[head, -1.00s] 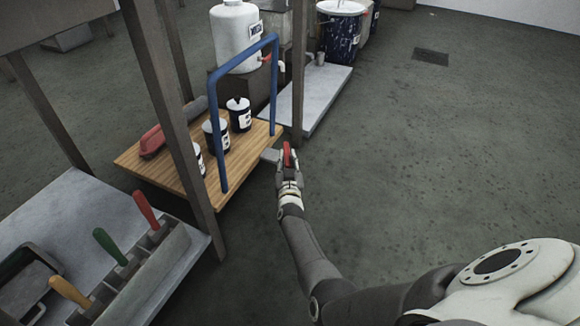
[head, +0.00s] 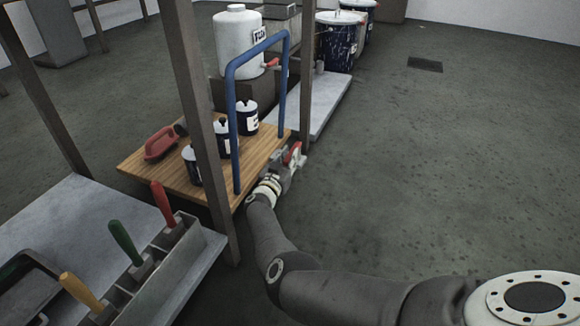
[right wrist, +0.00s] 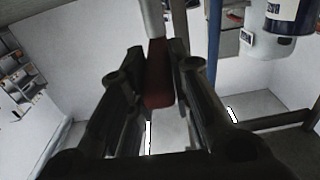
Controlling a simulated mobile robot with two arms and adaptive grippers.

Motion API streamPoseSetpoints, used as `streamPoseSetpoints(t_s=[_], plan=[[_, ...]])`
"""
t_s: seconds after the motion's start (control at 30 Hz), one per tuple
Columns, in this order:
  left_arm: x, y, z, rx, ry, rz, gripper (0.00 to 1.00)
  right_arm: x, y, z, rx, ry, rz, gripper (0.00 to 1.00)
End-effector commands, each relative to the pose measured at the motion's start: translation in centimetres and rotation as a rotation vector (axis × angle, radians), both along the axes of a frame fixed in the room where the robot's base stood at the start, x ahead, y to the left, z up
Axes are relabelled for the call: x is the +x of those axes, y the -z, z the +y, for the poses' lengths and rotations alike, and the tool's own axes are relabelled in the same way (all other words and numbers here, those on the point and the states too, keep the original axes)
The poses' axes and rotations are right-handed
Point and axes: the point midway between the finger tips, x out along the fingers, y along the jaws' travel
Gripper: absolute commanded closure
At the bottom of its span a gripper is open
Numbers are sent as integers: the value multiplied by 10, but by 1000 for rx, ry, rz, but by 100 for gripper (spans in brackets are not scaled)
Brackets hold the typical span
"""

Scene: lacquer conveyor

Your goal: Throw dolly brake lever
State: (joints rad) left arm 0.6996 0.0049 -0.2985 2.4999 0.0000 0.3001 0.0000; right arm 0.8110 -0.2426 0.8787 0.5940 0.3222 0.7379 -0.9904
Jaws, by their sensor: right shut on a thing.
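The dolly has a wooden deck (head: 165,185) and a blue push handle (head: 233,130). Its red brake lever (head: 293,153) is at the deck's right side, near the foot of the handle. My right gripper (head: 290,160) is around the lever at that side. In the right wrist view the lever's dark red grip (right wrist: 157,75) stands between the two dark fingers, with a pale shaft above it. The gripper (right wrist: 160,95) is shut on it. The fingers hide part of the lever. My left gripper is out of view.
A rack (head: 165,265) with coloured handles is at lower left. The floor (head: 420,170) to the right is clear.

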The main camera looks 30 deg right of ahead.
Motion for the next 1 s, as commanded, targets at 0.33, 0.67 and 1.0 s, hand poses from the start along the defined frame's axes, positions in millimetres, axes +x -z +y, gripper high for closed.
streamPoseSetpoints(t_s=[0.33,0.67,1.0], plan=[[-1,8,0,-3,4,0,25,-1,-2,-2,1,48,-2,100],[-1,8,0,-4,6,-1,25,0,-2,-1,1,48,-1,100],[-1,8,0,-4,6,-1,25,-1,-1,0,2,45,0,59]])
